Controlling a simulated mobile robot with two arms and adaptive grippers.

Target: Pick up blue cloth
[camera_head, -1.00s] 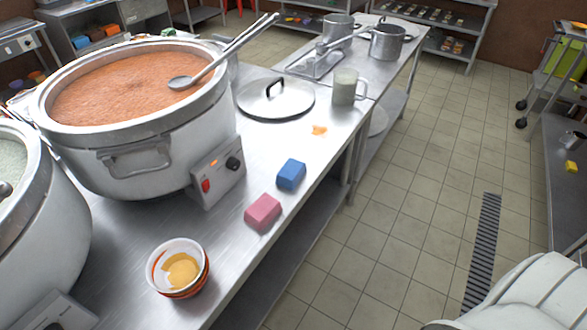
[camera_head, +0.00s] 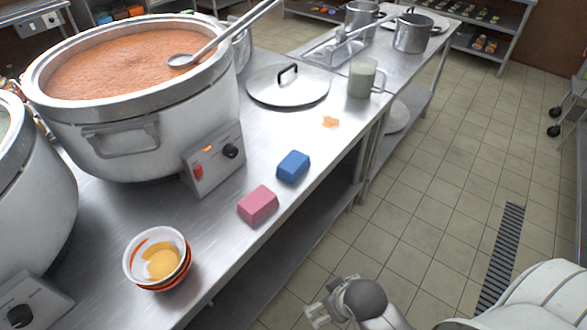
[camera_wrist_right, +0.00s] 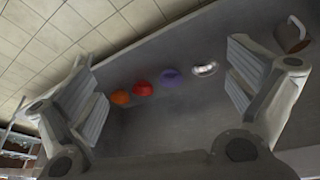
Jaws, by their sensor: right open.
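The blue cloth (camera_head: 293,167) is a folded block lying on the steel counter near its right edge. A pink folded cloth (camera_head: 257,205) lies just nearer, toward the lower left, with a small gap between them. My right gripper (camera_head: 318,312) shows at the bottom of the head view, beyond the counter's edge and well short of the blue cloth. In the right wrist view its two fingers (camera_wrist_right: 167,95) are spread wide with nothing held between them. The blue cloth cannot be made out in that view. My left gripper is out of view.
A large pot of orange congee (camera_head: 130,100) with a ladle stands behind the cloths. Stacked bowls (camera_head: 158,262) sit nearer. A lid (camera_head: 288,86), a mug (camera_head: 362,78) and an orange spill (camera_head: 330,122) lie farther back. Floor right of the counter is open.

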